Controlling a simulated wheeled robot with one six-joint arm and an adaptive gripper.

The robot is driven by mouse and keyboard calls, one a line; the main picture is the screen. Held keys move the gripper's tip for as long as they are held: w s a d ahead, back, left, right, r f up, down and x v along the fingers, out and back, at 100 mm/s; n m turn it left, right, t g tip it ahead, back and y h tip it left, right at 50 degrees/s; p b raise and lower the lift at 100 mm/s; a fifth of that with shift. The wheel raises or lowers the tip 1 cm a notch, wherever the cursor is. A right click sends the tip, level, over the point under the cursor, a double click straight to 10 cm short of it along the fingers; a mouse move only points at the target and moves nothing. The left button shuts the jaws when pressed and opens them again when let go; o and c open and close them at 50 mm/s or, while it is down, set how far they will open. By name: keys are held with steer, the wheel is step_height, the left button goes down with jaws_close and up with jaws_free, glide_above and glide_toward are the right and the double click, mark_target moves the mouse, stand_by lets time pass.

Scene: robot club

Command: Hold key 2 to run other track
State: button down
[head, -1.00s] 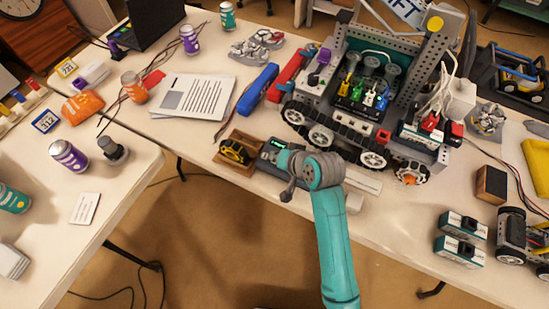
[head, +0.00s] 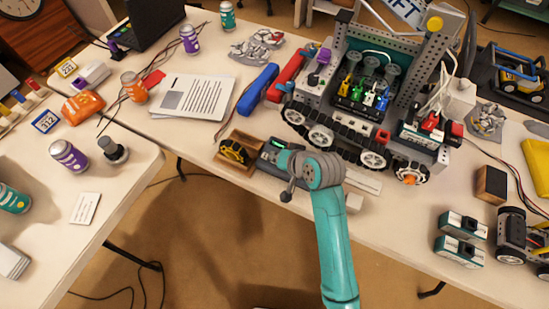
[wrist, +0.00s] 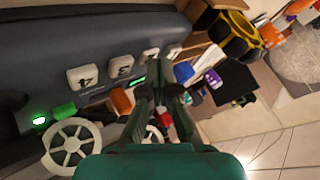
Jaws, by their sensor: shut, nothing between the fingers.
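A dark grey key box with a small green display (head: 278,143) lies at the table's front edge in the head view, partly behind my arm. In the wrist view its panel (wrist: 35,62) carries a row of pale keys. Key 4 (wrist: 82,77) and key 3 (wrist: 120,66) are readable. A further key (wrist: 150,54) beyond them, number unreadable, is just past my fingertips. My gripper (wrist: 160,92) is shut and empty, pointing at the box; I cannot tell if it touches a key. The tracked robot (head: 384,137) stands behind the box.
A wooden tray (head: 218,157) with a yellow-black item sits left of the box. A blue pack (head: 258,90) and papers (head: 192,97) lie behind it. In the wrist view a green light (wrist: 40,121) glows near a white spoked wheel (wrist: 70,146).

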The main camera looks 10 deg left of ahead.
steer(key=shift+r, duration=0.15)
stand_by(0.7)
steer(key=shift+r, duration=0.65)
steer(key=shift+r, duration=2.5)
